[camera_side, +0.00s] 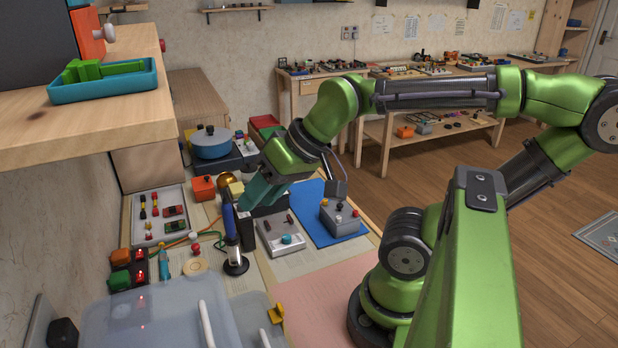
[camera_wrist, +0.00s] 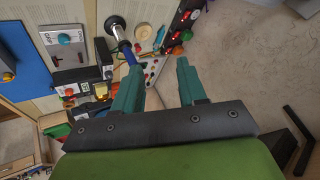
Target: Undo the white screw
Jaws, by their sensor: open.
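I cannot single out the white screw with certainty. A small knob with a pale top (camera_side: 194,236) stands by a round wooden disc (camera_side: 195,266) on the bench in the side view; the disc also shows in the wrist view (camera_wrist: 143,32). A pale panel (camera_side: 147,238) with small coloured screws lies against the wall, and part of it shows between my fingers in the wrist view (camera_wrist: 152,72). My gripper (camera_wrist: 158,70) has its teal fingers apart with nothing between them. In the side view my gripper (camera_side: 262,192) hangs over the bench, apart from the panel; its fingertips are partly hidden.
A blue-handled tool in a stand (camera_side: 234,255) rises close to my gripper. A grey box with a teal knob (camera_side: 283,236) and a blue mat (camera_side: 318,205) lie to the right. A translucent lid (camera_side: 150,315) covers the front. A wooden shelf (camera_side: 90,125) overhangs at left.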

